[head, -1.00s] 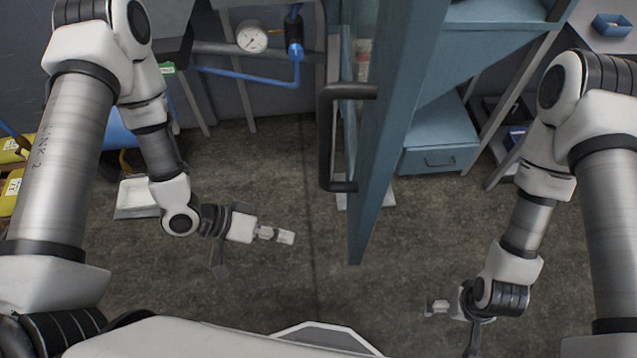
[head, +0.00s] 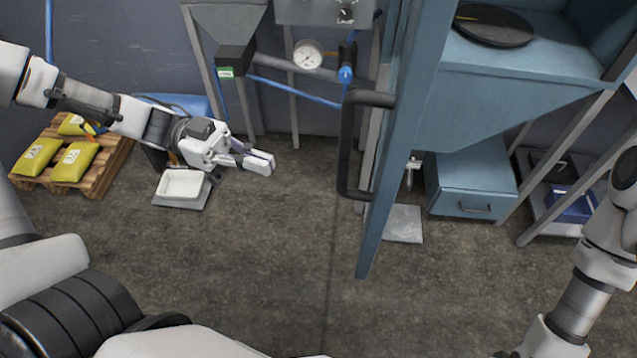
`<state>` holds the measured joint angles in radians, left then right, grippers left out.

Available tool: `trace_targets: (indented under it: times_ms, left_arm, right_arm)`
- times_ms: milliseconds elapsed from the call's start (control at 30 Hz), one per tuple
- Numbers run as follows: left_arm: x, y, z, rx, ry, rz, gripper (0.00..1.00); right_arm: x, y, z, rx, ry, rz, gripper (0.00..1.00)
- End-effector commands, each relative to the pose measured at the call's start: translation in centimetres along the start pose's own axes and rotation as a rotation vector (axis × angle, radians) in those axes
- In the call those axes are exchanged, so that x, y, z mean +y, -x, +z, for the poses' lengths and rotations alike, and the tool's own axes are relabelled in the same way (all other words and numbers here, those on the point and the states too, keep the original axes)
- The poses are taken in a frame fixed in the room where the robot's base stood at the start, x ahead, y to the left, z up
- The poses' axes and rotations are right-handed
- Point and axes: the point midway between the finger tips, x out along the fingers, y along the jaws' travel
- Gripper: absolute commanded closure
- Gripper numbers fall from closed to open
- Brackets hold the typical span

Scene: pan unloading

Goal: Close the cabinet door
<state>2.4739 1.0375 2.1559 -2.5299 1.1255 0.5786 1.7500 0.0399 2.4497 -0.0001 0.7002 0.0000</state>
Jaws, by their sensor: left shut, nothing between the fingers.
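The blue cabinet door (head: 405,140) stands open and shows nearly edge-on, its lower end pointing toward me. Its dark bar handle (head: 347,150) is on the door's left side. The blue cabinet (head: 530,70) is to the right of the door, and a dark round pan (head: 494,25) lies inside it. My left gripper (head: 262,162) is shut and empty. In the picture it is left of the handle, with a clear gap between them.
A pressure gauge (head: 308,54) and blue piping are on the wall behind. A pallet (head: 100,175) with yellow bags stands at the left, beside a white tray (head: 182,184). A blue drawer box (head: 472,182) sits under the cabinet. The floor left of the door is clear.

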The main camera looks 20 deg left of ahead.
Motion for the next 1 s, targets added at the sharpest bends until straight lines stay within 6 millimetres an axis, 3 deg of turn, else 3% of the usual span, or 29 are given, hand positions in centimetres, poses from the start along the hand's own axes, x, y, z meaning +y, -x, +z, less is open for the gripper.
trace_targets:
  times_ms: [300, 500, 1000]
  left_arm:
    - [0.1, -6.7, 0.3, -0.008, 0.008, 0.005, 1.0]
    - [0.1, -9.4, 0.1, -0.005, 0.006, 0.004, 1.0]
    - [0.0, -10.2, 0.1, -0.002, 0.002, -0.001, 1.0]
  right_arm:
    - [0.0, -1.4, 0.0, -0.001, 0.0, 0.0, 0.0]
    - [0.0, -1.2, 0.0, 0.0, 0.0, 0.0, 0.0]
    - [0.0, -1.2, 0.0, 0.0, 0.0, 0.0, 0.0]
